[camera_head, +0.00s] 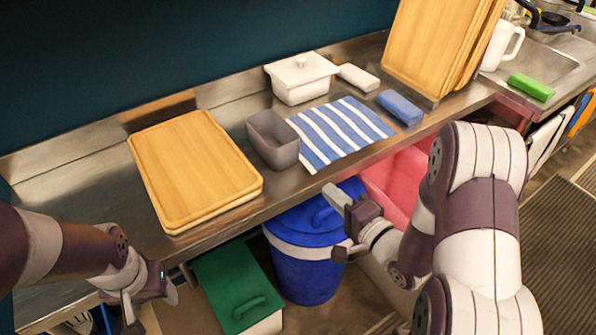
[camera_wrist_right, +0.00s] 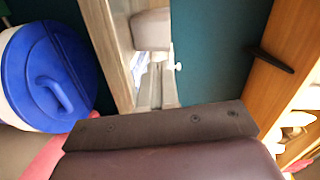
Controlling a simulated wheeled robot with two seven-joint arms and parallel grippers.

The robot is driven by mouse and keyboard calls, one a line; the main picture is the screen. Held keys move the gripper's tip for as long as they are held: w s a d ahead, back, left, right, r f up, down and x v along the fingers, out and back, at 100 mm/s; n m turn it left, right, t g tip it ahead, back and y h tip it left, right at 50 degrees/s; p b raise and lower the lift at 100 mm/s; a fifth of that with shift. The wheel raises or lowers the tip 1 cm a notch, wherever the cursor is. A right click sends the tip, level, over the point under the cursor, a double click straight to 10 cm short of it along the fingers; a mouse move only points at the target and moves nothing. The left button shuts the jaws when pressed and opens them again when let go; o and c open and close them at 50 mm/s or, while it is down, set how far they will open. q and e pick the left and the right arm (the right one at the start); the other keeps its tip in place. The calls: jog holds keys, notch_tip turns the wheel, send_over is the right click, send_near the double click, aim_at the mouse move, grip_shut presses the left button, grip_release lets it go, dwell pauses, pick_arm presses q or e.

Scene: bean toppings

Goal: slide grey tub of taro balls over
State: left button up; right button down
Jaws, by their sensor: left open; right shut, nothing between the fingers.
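A small grey tub (camera_head: 273,139) stands upright on the steel counter, between the wooden boards and the striped cloth. I cannot make out what is inside it. A grey container that looks like this tub (camera_wrist_right: 150,28) shows at the top of the right wrist view. My right gripper (camera_head: 335,196) is shut and empty in front of the counter's front edge, apart from the tub and to its lower right. My left gripper (camera_head: 152,308) is open and empty at the lower left, below the wooden boards and well away from the tub.
Stacked wooden boards (camera_head: 190,165) lie left of the tub. A blue-and-white striped cloth (camera_head: 340,132) lies right of it, with a lidded white container (camera_head: 301,78) behind. A blue bin (camera_head: 305,258) and a green-lidded box (camera_head: 238,285) stand below the counter.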

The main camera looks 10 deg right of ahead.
aim_at(286, 146)
jog(key=shift+m, duration=0.6)
jog(key=x, duration=0.4)
jog(key=r+x, duration=0.1)
jog(key=x, duration=0.9)
jog(key=shift+w+r+p, duration=0.2)
jog(key=shift+r+p, duration=0.1)
pick_arm(q)
jog(key=shift+w+r, duration=0.25)
jog(key=shift+r, duration=0.05)
pick_arm(e)
jog(key=shift+a, duration=0.1)
